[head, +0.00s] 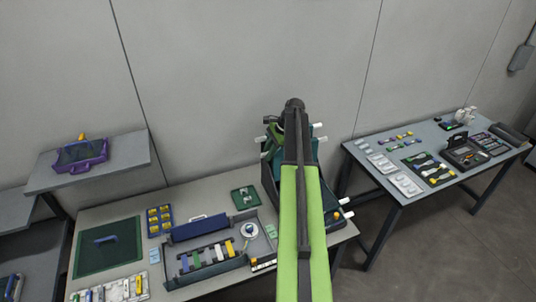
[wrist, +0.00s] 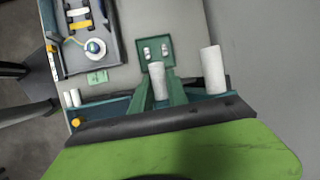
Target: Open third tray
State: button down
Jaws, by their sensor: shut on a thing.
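In the wrist view my gripper (wrist: 159,72) has its two green fingers on either side of a white peg (wrist: 157,84), shut on it. A second, longer white peg (wrist: 212,72) stands apart to the right. Both pegs stand over a dark teal tray holder (wrist: 112,106), partly covered by my wrist. In the head view the holder (head: 268,184) stands at the table's right end, with white pegs (head: 318,126) sticking out at its sides. My arm hides its middle and my fingertips. I cannot tell which tray the held peg belongs to, or how far it is open.
A small green tray (head: 244,197) lies just left of the holder. A dark open case (head: 208,258) with coloured strips and a green mat (head: 107,246) fill the table's left. A second table (head: 433,144) with tools stands right, across a gap. The wall is behind.

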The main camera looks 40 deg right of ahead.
jog(key=shift+w+d+r, duration=0.1)
jog(key=shift+w+d, duration=0.05)
jog(key=shift+w, duration=0.2)
jog(key=c, duration=1.3)
grip_release()
jog(key=p+v, duration=1.5)
jog(key=v, duration=0.2)
jog(key=shift+s+p, duration=0.15)
jog(key=shift+p, duration=0.25)
